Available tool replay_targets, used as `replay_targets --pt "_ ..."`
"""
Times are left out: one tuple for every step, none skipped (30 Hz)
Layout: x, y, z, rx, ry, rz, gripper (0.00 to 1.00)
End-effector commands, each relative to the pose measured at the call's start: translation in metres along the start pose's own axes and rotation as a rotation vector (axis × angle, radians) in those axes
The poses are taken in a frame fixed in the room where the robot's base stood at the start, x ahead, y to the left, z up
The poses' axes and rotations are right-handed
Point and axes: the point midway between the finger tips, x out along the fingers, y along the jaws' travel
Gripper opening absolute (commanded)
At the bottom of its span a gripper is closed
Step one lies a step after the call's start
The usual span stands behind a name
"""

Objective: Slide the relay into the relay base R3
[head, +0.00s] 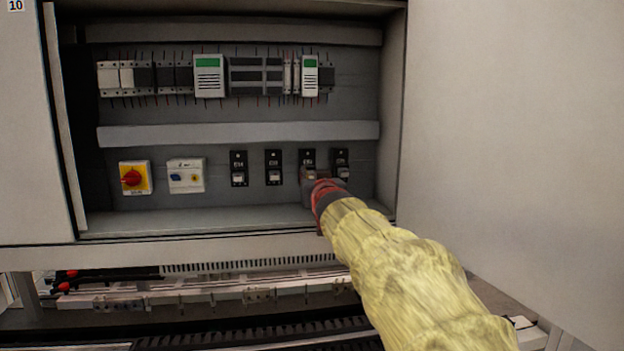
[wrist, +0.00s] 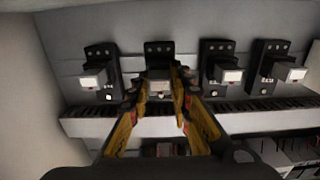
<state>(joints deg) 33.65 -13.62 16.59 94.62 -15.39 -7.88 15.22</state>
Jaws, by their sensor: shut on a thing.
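Several black relay bases stand in a row on the cabinet's back panel in the head view. The third from left, taken as R3 (head: 307,156), is partly covered by my gripper (head: 309,179); its label is too blurred to read. In the wrist view this base (wrist: 158,50) stands behind and between my yellow and black fingers (wrist: 160,88). The fingers are shut on the relay (wrist: 159,75), a small pale block with a white face, in front of that base. The fingers hide its sides. I cannot tell whether it is fully seated.
Neighbouring bases (head: 239,162) (head: 273,162) (head: 341,157) carry similar pale blocks close to my gripper. A red-and-yellow switch (head: 133,178) and a white device (head: 186,176) sit at left. A grey duct (head: 240,133) runs above. The cabinet's right wall (head: 391,110) is near my arm.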

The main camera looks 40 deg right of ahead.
Motion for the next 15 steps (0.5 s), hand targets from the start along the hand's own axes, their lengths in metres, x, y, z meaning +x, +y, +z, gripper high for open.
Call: replay_targets --pt "0.001 0.000 0.000 0.000 0.000 0.000 0.01" --pt "0.002 0.000 0.000 0.000 0.000 0.000 0.01" --pt "0.003 0.000 0.000 0.000 0.000 0.000 0.01" --pt "0.004 0.000 0.000 0.000 0.000 0.000 0.01" --pt "0.004 0.000 0.000 0.000 0.000 0.000 0.01" --pt "0.005 0.000 0.000 0.000 0.000 0.000 0.01" --pt "0.006 0.000 0.000 0.000 0.000 0.000 0.01" --pt "0.007 0.000 0.000 0.000 0.000 0.000 0.01" --pt "0.008 0.000 0.000 0.000 0.000 0.000 0.01" --pt "0.008 0.000 0.000 0.000 0.000 0.000 0.01" --pt "0.009 0.000 0.000 0.000 0.000 0.000 0.01" --pt "0.010 0.000 0.000 0.000 0.000 0.000 0.01" --pt "0.011 0.000 0.000 0.000 0.000 0.000 0.01" --pt "0.011 0.000 0.000 0.000 0.000 0.000 0.01" --pt "0.012 0.000 0.000 0.000 0.000 0.000 0.01"
